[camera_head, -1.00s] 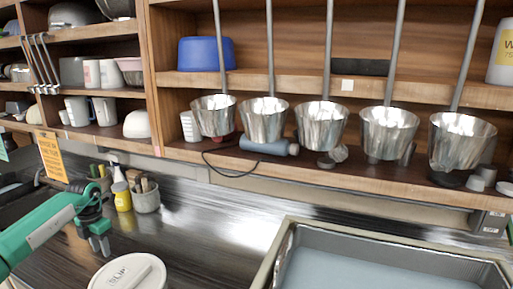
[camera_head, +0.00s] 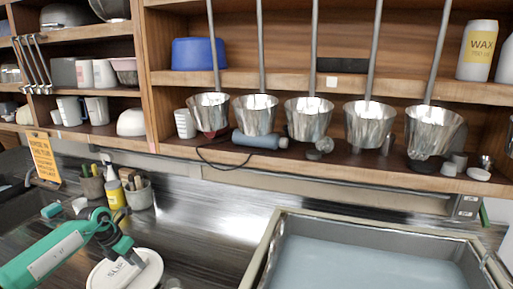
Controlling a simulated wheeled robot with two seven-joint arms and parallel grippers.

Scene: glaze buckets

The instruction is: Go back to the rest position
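My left arm comes in from the lower left, green with dark joints. Its gripper (camera_head: 130,254) is over the white round lid marked SLIP (camera_head: 118,275) in the picture. Its fingertips are small and dark, so I cannot tell whether they are open or shut, and I see nothing held. My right gripper is out of view. Several shiny metal buckets with long upright handles are in a row at the shelf: the leftmost (camera_head: 208,112), the middle one (camera_head: 308,119) and the rightmost (camera_head: 433,132) among them.
A large grey basin (camera_head: 270,240) with pale blue liquid fills the lower right. A yellow bottle (camera_head: 115,190) and a pot of tools (camera_head: 139,196) stand at the counter's back left. Wooden shelves hold a blue tub (camera_head: 200,53) and a WAX bottle (camera_head: 478,50). The counter's middle is clear.

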